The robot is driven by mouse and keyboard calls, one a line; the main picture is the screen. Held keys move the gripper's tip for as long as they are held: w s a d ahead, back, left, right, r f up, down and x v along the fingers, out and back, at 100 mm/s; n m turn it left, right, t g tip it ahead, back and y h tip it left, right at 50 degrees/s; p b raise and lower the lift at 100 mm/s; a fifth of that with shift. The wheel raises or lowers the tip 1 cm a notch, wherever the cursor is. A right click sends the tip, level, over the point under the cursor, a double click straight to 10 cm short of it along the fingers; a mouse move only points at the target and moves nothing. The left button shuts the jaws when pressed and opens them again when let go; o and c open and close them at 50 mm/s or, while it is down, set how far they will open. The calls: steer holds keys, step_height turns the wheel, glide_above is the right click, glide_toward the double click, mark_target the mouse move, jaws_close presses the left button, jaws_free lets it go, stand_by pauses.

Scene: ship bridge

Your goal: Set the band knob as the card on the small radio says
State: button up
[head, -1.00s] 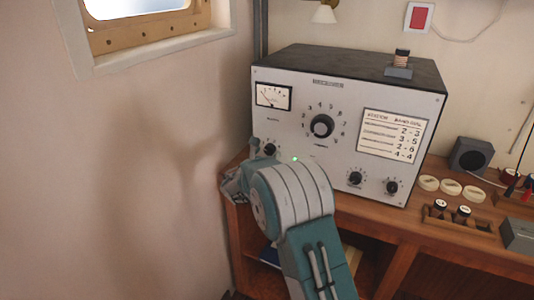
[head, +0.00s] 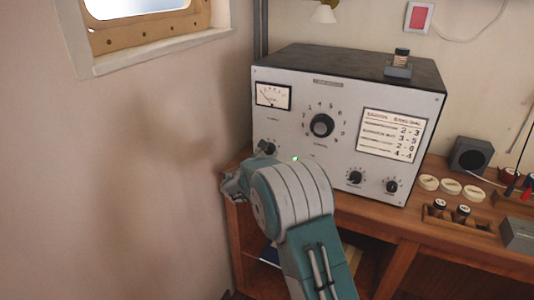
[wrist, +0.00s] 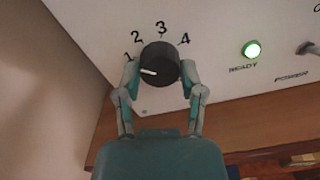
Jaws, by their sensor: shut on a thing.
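The band knob (wrist: 160,60) is black and round, on the pale front panel of the large radio (head: 290,150). The numbers 1 to 4 arc above it in the wrist view. Its white pointer line faces left, close to the 1 and slightly below it. My gripper (wrist: 160,78) is shut on the knob, one finger on each side. In the head view my arm partly hides the knob and gripper. A card (head: 390,133) on the radio's front lists number pairs: 2-3, 3-5, 2-6, 4-4. Its left-hand words are too small to read.
A green lamp (wrist: 251,49) labelled READY is lit right of the knob. A larger dial knob (head: 321,125) and two small knobs (head: 355,178) are on the same panel. A small block with an orange-banded top (head: 399,66) stands on the radio. The wall is close at left.

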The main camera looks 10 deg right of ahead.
steer(key=m, duration=0.5)
steer(key=shift+w+a+r, duration=0.1)
steer(key=shift+m, duration=0.4)
steer(key=o, duration=1.2)
steer(key=shift+c, duration=0.2)
steer(key=v, duration=1.2)
